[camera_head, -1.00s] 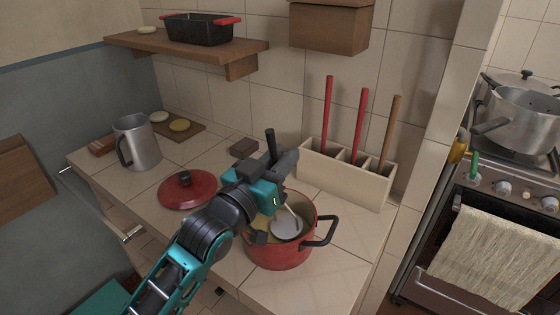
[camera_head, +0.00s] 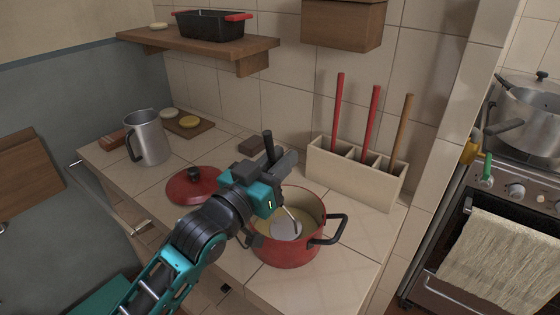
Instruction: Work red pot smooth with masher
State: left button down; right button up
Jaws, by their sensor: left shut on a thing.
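The red pot (camera_head: 287,252) stands on the tiled counter near its front edge, with black side handles and a yellowish content inside. My left gripper (camera_head: 281,169) is above the pot's back left rim, shut on the masher (camera_head: 269,147). The masher's black handle sticks up past the fingers. Its thin shaft slants down to a round grey head (camera_head: 286,228) inside the pot, at the content's surface or partly in it. My forearm hides the pot's left side. My right gripper is not in view.
A red lid (camera_head: 189,188) lies left of the pot, with a metal jug (camera_head: 148,138) beyond it. A cream holder (camera_head: 352,174) with several long-handled tools stands behind the pot, to the right. The counter right of the pot is clear.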

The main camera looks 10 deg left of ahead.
pick_arm(q)
jog(key=shift+s+a+r+p, duration=0.1)
jog(key=shift+a+r, duration=0.05)
jog(key=shift+r, duration=1.2)
jog(key=shift+s+a+r+p, duration=0.1)
jog(key=shift+s+a+r, duration=0.05)
jog(key=shift+r, duration=1.25)
jog(key=shift+s+a+r+p, duration=0.1)
jog(key=shift+a+r, duration=0.05)
jog(key=shift+r, duration=1.2)
notch_tip(320, 180, up, 4)
